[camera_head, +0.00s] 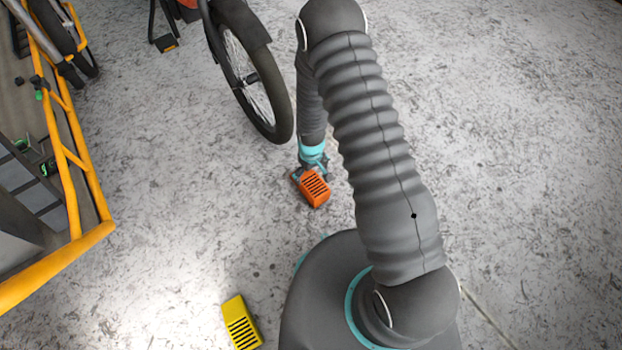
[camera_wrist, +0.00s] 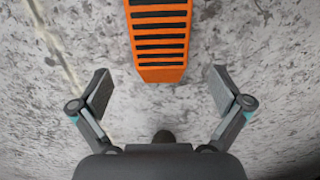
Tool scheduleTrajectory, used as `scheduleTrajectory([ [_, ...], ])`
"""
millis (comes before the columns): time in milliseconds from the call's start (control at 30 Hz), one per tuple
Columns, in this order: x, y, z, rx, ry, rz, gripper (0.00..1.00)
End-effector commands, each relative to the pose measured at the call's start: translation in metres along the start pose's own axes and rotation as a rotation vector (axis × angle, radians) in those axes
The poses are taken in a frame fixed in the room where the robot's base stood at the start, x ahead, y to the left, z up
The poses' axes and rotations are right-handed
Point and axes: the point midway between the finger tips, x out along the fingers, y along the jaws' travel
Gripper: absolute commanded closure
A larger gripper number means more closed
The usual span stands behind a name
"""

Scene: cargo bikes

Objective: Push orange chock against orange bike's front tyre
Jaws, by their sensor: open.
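The orange chock (camera_head: 315,187), with dark ribs, lies on the floor beside the end of my arm. In the wrist view the orange chock (camera_wrist: 160,20) extends out of the top edge, and its near end lies centrally around the level of the fingertips. My gripper (camera_wrist: 160,88) is open, its two fingers spread wide with nothing held. In the head view my gripper (camera_head: 312,168) is close to the chock and partly hidden. The bike's black tyre (camera_head: 279,122) stands up and left of the chock, with bare floor between them. Most of that bike is out of view.
A yellow chock (camera_head: 241,322) lies near my base at the bottom. A yellow-orange cargo bike frame (camera_head: 75,185) fills the left side. A small dark stand foot (camera_head: 165,43) is at the top. The floor right of my arm is clear.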

Motion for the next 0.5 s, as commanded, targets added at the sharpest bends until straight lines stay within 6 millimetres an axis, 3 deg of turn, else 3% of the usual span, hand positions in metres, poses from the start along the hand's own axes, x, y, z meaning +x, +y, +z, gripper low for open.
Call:
scheduleTrajectory([
  [100,-0.015,0.000,0.000,0.000,0.001,0.000,0.00],
  [400,-0.027,0.000,0.000,0.001,0.000,0.000,0.00],
  [500,-0.039,0.004,-0.004,0.010,0.011,0.003,0.00],
])
